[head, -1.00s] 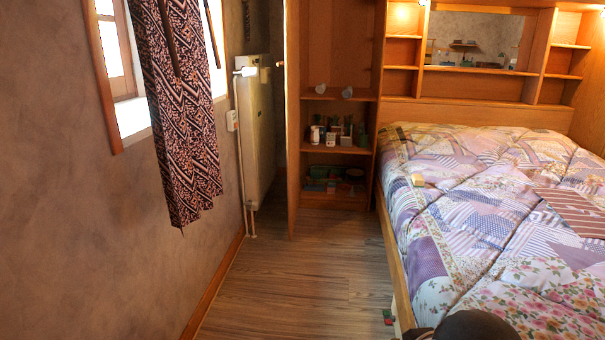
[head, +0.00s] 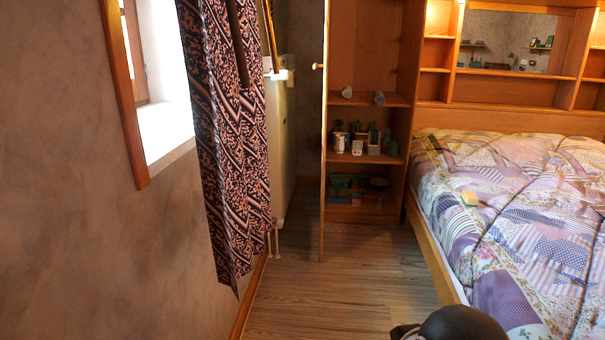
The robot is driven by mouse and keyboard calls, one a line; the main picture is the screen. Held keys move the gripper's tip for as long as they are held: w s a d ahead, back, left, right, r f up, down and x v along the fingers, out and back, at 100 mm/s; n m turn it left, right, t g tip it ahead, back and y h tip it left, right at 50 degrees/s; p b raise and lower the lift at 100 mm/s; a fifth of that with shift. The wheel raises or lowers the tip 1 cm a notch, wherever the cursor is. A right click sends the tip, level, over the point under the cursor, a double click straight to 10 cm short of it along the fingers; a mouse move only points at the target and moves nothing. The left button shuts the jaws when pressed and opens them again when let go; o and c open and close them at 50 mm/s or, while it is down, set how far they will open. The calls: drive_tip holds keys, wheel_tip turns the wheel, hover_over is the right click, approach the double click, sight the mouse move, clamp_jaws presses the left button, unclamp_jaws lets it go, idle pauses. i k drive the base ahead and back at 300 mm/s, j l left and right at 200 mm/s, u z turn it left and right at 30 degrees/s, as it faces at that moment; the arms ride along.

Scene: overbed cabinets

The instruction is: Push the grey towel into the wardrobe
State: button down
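The wooden wardrobe (head: 352,216) stands open against the far wall, left of the bed. Its door (head: 324,170) is swung out toward me on the left side, seen nearly edge-on. No other grey towel is clear in view. A dark rounded part of my own arm shows at the bottom edge, but my gripper is not in view.
Lower shelves hold small pots and bottles (head: 357,138) and coloured items (head: 345,183). A patterned curtain (head: 228,150) hangs at left. Wood floor (head: 340,290) between is clear.

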sight(379, 97)
drive_tip(key=i+l, duration=0.15)
drive_tip(key=i, duration=0.5)
drive_tip(key=i+l, duration=0.15)
drive_tip(key=i, duration=0.55)
drive_tip(key=j+u, duration=0.05)
